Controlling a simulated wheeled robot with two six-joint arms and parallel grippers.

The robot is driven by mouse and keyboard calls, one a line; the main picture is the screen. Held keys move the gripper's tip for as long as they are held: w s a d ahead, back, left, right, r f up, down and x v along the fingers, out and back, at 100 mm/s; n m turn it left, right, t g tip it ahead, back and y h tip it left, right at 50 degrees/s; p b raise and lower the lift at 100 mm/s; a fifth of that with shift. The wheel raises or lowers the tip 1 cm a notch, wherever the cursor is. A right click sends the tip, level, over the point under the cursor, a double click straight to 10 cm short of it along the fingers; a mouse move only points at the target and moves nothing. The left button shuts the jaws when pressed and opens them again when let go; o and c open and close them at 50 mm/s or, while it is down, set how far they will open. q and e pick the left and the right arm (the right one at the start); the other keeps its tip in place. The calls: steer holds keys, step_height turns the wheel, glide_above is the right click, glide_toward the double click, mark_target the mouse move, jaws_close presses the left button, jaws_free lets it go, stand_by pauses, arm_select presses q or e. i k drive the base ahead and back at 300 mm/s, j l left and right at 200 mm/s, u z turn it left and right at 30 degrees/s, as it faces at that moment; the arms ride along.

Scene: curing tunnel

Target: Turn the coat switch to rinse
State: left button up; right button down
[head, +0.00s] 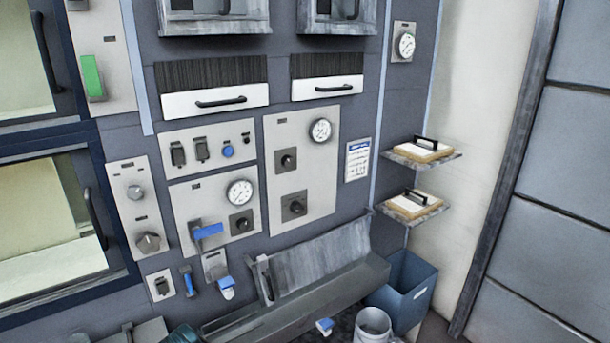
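Several black rotary switches show on the grey control panels, and their labels are too small to read, so I cannot tell which one is the coat switch. On the tall panel with a gauge, an upper switch (287,160) sits above a larger lower switch (294,206). Another black switch (240,222) sits below the gauge on the panel with the blue lever. Two round grey knobs (148,242) are on the narrow panel at left. Which way each switch points is hard to tell. Neither of my grippers is in view.
A blue-handled lever (207,231) sticks out beside the switches. A grey metal trough (320,260) juts out below the panels. A blue bin (408,290) and a white bucket (373,326) stand at lower right. Two small shelves (440,155) hold handled boards.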

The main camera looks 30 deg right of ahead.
mark_target(295, 207)
steer(key=l+z, duration=0.1)
steer(key=z, duration=0.3)
steer(key=i+l+z, duration=0.1)
steer(key=z, duration=0.35)
steer(key=l+z, duration=0.1)
steer(key=z, duration=0.3)
steer(key=i+l+z, duration=0.1)
steer(key=z, duration=0.35)
